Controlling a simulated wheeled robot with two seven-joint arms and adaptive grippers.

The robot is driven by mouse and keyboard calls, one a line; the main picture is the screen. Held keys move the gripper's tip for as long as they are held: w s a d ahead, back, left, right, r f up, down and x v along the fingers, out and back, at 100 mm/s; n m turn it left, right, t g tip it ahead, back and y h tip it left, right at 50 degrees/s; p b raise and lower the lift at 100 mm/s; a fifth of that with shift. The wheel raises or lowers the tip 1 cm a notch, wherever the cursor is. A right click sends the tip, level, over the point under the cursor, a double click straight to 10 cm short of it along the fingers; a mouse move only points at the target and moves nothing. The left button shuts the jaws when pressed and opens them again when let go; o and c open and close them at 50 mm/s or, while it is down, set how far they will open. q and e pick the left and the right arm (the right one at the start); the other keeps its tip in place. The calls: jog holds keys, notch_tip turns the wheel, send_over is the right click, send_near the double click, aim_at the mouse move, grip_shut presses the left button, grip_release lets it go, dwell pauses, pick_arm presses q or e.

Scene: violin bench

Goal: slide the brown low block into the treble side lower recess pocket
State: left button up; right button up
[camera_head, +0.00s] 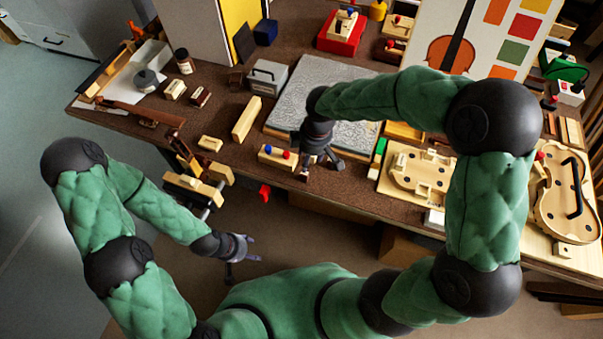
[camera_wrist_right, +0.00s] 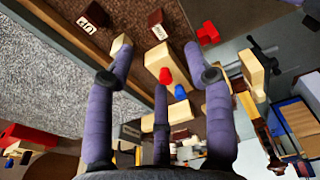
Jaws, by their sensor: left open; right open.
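Two small dark brown blocks with white letter labels lie on the bench in the right wrist view, one at the top left (camera_wrist_right: 97,14) and one at the top middle (camera_wrist_right: 156,23). I cannot tell which is the low block. In the head view a small brown block (camera_head: 303,175) shows just under my right gripper (camera_head: 322,165). That gripper is open and empty, above the bench by the grey mat's front edge. A pale wooden form with cut-outs (camera_head: 412,176) lies to its right; its treble lower pocket is not distinct. My left gripper (camera_head: 243,250) is open and empty, in front of the bench.
A pale block with red and blue knobs (camera_head: 272,156) stands just left of my right gripper. The grey mat (camera_head: 290,95) lies behind. A red clamp (camera_head: 264,191) is at the bench edge. A violin body (camera_head: 560,215) lies at the far right.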

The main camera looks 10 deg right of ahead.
jog(key=b, duration=0.2)
send_over(307, 174)
notch_tip(307, 174, down, 5)
jog(key=shift+f, duration=0.1)
jog(key=f, duration=0.1)
jog(key=f+b, duration=0.1)
jog(key=f, duration=0.1)
jog(key=f+b, duration=0.1)
jog(key=f, duration=0.1)
jog(key=shift+w+a, duration=0.25)
jog(key=shift+r, duration=0.1)
jog(key=c, duration=0.7)
